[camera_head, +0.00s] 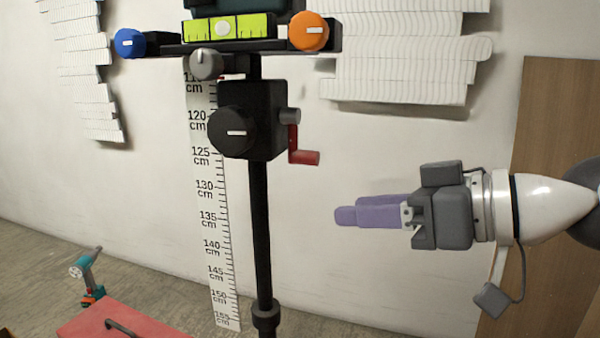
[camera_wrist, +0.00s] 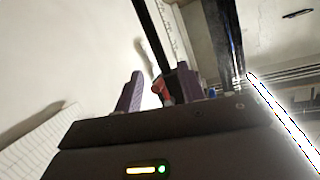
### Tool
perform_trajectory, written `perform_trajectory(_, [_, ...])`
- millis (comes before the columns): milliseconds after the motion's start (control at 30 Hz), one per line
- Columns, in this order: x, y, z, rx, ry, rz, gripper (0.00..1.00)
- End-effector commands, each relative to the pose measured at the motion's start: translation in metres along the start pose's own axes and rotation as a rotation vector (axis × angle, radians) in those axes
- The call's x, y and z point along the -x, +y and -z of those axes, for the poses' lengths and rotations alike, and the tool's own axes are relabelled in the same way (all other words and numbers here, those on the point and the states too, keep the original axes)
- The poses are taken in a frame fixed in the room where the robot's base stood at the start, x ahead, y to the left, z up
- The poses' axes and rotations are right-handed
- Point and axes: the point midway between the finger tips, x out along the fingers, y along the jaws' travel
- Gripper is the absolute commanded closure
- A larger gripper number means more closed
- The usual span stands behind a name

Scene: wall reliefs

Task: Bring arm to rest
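My gripper (camera_head: 350,213) is at the right of the head view, held level and pointing left, with purple fingers. In the wrist view its two fingers (camera_wrist: 160,76) stand apart with nothing held between them. The black stand (camera_head: 260,220) is to its left in the head view, with a red crank handle (camera_head: 304,158) on its column head. A clear gap shows in the picture between the fingertips and the stand. The red crank also shows between the fingers in the wrist view (camera_wrist: 158,88), beyond them.
A levelling head with a yellow-green spirit level (camera_head: 228,27), an orange knob (camera_head: 308,31) and a blue knob (camera_head: 130,43) tops the stand. A measuring strip (camera_head: 209,200) runs behind it. White reliefs (camera_head: 400,60) hang on the wall. A red toolbox (camera_head: 130,322) and a drill (camera_head: 87,275) are low left.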

Motion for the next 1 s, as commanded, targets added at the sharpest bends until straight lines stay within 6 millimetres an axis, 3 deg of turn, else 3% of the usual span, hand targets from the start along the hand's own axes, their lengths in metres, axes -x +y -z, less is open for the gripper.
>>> perform_trajectory(167, [-0.004,-0.003,-0.039,-0.061,-0.176,-0.226,0.6])
perform_trajectory(333, [-0.006,0.008,-0.089,-0.164,-0.345,-0.442,0.6])
perform_trajectory(633, [0.014,0.032,-0.177,-0.398,-0.597,-0.762,0.6])
perform_trajectory(800, [0.023,0.036,-0.199,-0.463,-0.655,-0.834,0.6])
perform_trajectory(1000, [0.024,0.036,-0.202,-0.471,-0.66,-0.841,0.6])
